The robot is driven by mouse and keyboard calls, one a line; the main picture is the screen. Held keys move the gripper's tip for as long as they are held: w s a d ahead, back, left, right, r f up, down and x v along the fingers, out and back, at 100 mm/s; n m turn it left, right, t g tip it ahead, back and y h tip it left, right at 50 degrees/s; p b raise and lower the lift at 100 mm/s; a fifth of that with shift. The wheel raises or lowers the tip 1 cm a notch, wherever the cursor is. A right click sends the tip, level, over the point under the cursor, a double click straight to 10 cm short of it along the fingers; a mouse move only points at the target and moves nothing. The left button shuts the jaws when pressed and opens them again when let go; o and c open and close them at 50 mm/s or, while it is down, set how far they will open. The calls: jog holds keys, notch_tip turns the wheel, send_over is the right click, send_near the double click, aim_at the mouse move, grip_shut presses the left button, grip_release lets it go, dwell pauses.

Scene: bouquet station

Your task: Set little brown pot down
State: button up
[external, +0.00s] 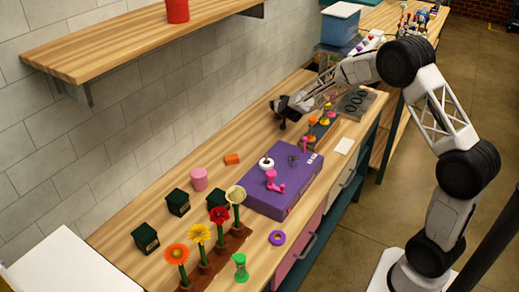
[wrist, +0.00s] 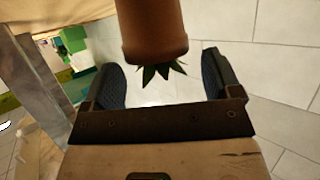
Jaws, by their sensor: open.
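The little brown pot (wrist: 153,28) is large at the top of the wrist view and cut off by its upper edge. Dark green pointed leaves (wrist: 158,70) stick out of its rim, downward in that picture. My gripper (wrist: 162,80) is open, with one dark finger at each side, apart from the pot's sides as seen. In the external view my gripper (external: 283,112) is at the far part of the wooden bench, near the tiled wall. I cannot make out the brown pot in the external view.
A purple box (external: 285,185) stands mid-bench with pink and white pieces on it. Several flowers on a brown base, dark green boxes and a pink cylinder (external: 199,179) stand nearer. A wooden shelf (external: 140,42) juts from the wall.

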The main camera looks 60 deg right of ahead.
jog(key=shift+s+a+r, duration=0.2)
jog(key=shift+s+a, duration=0.1)
notch_tip(320, 180, up, 7)
jog(key=shift+s+a+r, duration=0.2)
jog(key=shift+s+a, duration=0.15)
dwell(0.5)
jog(key=s+a+r+n+t+y, duration=0.1)
jog(key=s+a+r+n+y, duration=0.1)
jog(key=a+r, duration=0.35)
jog(key=s+a+r+n+t+y, duration=0.1)
jog(key=s+a+r+y, duration=0.15)
jog(key=a, duration=0.65)
jog(key=s+a+r+n+g+y, duration=0.25)
jog(key=s+a+y, duration=0.25)
jog(key=s+a, duration=0.85)
jog(key=s+a+f+n+g, duration=0.1)
jog(key=s+a, duration=0.3)
jog(key=s, duration=0.7)
jog(key=s+a+f+n+g, duration=0.1)
jog(key=s+a+g, duration=0.2)
jog(key=s, duration=0.9)
jog(key=s+a+f+n+g, duration=0.1)
jog(key=s+a, duration=0.3)
jog(key=s, duration=0.7)
jog(key=shift+s+a+f+g, duration=0.15)
jog(key=shift+s+a+g, duration=0.15)
jog(key=shift+g, duration=0.45)
